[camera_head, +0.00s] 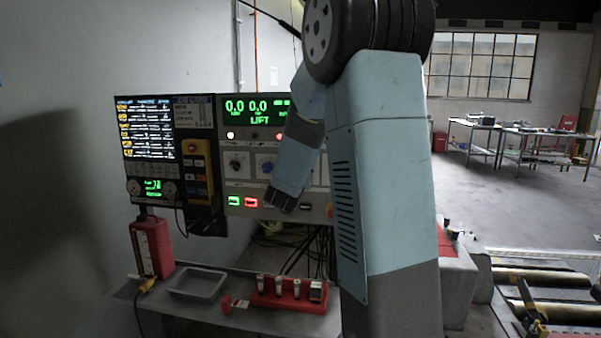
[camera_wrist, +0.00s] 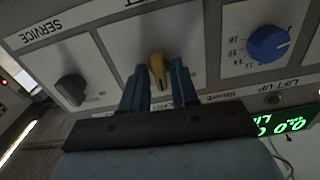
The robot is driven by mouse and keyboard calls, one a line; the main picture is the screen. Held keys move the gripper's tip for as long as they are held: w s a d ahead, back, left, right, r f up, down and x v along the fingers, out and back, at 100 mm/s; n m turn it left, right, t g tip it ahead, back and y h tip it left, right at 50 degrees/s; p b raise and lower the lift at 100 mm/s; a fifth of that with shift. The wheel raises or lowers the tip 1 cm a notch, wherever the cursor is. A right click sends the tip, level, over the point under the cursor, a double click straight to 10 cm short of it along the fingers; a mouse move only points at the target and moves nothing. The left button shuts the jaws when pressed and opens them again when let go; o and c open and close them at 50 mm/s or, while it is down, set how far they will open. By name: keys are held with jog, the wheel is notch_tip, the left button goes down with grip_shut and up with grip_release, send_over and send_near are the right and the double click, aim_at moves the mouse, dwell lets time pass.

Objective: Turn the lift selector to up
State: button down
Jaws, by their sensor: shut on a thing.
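The lift selector, a small yellow knob (camera_wrist: 158,66), shows in the middle of the wrist view on a pale panel. Its handle looks roughly upright in that picture. My gripper (camera_wrist: 160,80) has a blue finger on each side of it and is shut on it. The label above the knob is cut off, and the small words below it are partly covered by my fingers, so I cannot read its set position. In the head view my gripper (camera_head: 281,200) is at the control panel (camera_head: 232,165), and my arm hides the selector there.
A blue dial (camera_wrist: 268,44) and a dark knob (camera_wrist: 72,88) flank the selector. A green display (camera_head: 258,110) reads LIFT. A yellow pendant (camera_head: 197,160) hangs left. Below, a bench (camera_head: 190,311) holds a grey tray (camera_head: 198,296) and a red rack (camera_head: 288,304).

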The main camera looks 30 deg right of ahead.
jog(key=shift+s+d+f+m, duration=0.1)
jog(key=shift+m, duration=1.7)
jog(key=shift+f+m, duration=0.1)
jog(key=shift+m, duration=1.7)
jog(key=c, duration=1.2)
grip_release()
jog(key=shift+o, duration=0.2)
jog(key=v, duration=1.3)
jog(key=shift+s+a, duration=0.25)
jog(key=shift+s, duration=0.05)
